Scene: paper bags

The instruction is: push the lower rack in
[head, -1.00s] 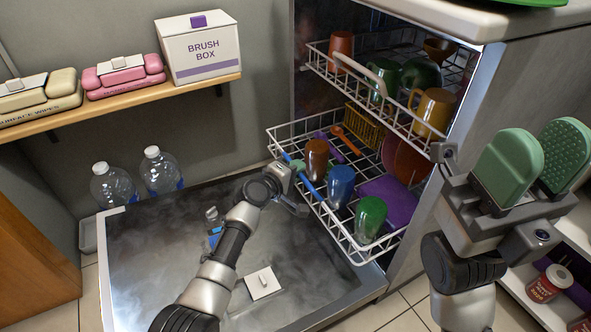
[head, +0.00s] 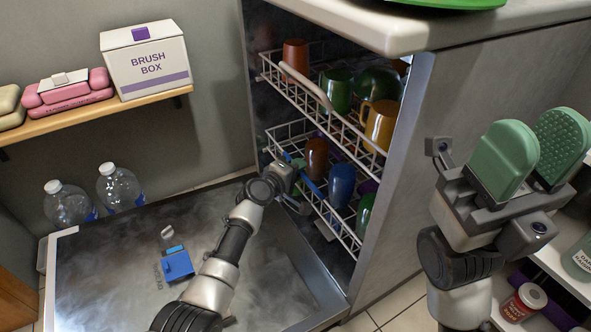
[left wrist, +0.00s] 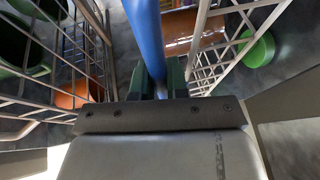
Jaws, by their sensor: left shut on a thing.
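The lower rack (head: 346,238) is a white wire basket partly out of the dishwasher over the lowered door. My right gripper (head: 533,155) is open and empty, outside the dishwasher at right.
The upper rack (head: 300,88) is also partly out above, with mugs in it. The lowered door (head: 95,265) carries a small blue item (head: 177,265). Two water bottles (head: 120,187) stand by the wall. The counter edge (head: 405,40) overhangs above.

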